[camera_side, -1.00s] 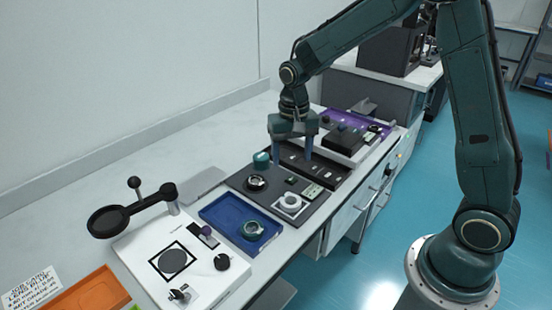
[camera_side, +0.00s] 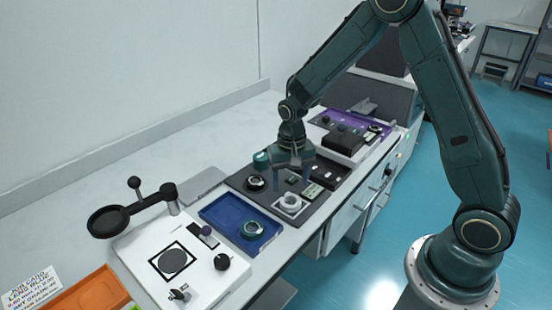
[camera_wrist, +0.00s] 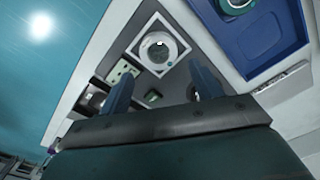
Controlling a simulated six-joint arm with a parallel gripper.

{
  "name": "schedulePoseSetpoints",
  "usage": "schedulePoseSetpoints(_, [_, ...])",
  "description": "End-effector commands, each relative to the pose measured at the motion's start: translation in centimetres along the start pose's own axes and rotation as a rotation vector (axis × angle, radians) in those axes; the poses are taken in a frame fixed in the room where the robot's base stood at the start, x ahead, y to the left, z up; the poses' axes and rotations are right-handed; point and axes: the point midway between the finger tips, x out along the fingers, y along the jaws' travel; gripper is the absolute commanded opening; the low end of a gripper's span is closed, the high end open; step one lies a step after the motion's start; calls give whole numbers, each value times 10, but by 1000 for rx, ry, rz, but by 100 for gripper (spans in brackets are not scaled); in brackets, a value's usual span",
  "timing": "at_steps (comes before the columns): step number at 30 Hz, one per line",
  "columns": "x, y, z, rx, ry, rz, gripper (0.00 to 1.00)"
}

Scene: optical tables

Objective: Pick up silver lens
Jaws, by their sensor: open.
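The silver lens (camera_side: 291,202), a pale round ring, sits on a white square mount on the dark board. In the wrist view the silver lens (camera_wrist: 158,48) lies just beyond my fingertips, roughly centred between them. My gripper (camera_side: 291,180) points down over the dark board, behind the lens in the side view. In the wrist view my gripper (camera_wrist: 162,80) has its two blue fingers apart with nothing between them. Neither finger touches the lens.
A blue tray (camera_side: 222,209) with a teal-rimmed ring (camera_side: 252,229) lies left of the board. A black ring (camera_side: 255,183) and a teal cylinder (camera_side: 261,159) stand on the board's far side. A magnifier on a stand (camera_side: 108,221) rises at the left.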

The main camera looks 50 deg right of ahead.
Motion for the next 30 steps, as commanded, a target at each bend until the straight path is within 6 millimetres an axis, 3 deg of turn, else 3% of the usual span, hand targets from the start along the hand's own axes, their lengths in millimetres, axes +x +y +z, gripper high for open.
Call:
schedulePoseSetpoints(13, [13,0,0,0,-1,1,64])
schedulePoseSetpoints(24, [50,2,2,-1,-2,2,64])
schedulePoseSetpoints(30, [58,2,1,-2,0,2,64])
